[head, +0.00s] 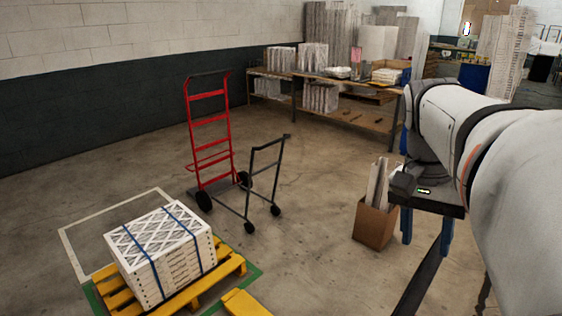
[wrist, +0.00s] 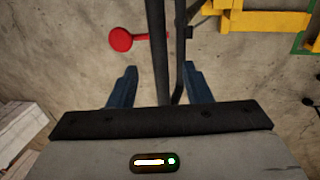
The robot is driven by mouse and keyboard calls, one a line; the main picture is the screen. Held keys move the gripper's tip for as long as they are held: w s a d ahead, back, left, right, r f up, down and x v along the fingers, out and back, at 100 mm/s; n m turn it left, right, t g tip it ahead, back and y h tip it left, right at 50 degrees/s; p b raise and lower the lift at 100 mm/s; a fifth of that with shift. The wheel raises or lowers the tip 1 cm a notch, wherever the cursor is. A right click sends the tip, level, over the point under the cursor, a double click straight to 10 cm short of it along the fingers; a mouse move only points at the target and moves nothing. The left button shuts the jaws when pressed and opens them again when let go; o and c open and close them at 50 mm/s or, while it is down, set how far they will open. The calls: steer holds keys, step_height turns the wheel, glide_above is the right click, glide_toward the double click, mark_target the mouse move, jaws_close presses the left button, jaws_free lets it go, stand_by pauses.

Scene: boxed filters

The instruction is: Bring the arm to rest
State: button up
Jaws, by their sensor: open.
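My gripper (head: 426,238) hangs at the right of the head view, at the end of my white arm, with its blue fingers pointing down. In the wrist view my gripper (wrist: 160,72) shows two blue fingers well apart. It is open, and no object is held between them. A dark upright bar crosses the gap in the wrist view; its depth relative to the fingers is unclear.
A cardboard box (head: 376,228) of filters stands just left of my gripper. Strapped white filters (head: 160,252) sit on a yellow pallet (head: 232,268). A red hand truck (head: 211,126) and a dark cart (head: 265,160) stand mid-floor. A loaded workbench (head: 345,113) is behind.

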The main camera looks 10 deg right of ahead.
steer(key=w+a+f+n+t+y, duration=0.1)
steer(key=a+f+n+t, duration=0.3)
steer(key=a+f+n, duration=0.6)
steer(key=a+f, duration=0.3)
steer(key=a, duration=0.2)
steer(key=shift+f+n+t, duration=0.25)
steer(key=shift+n+t, duration=0.05)
steer(key=shift+t, duration=0.1)
stand_by(0.9)
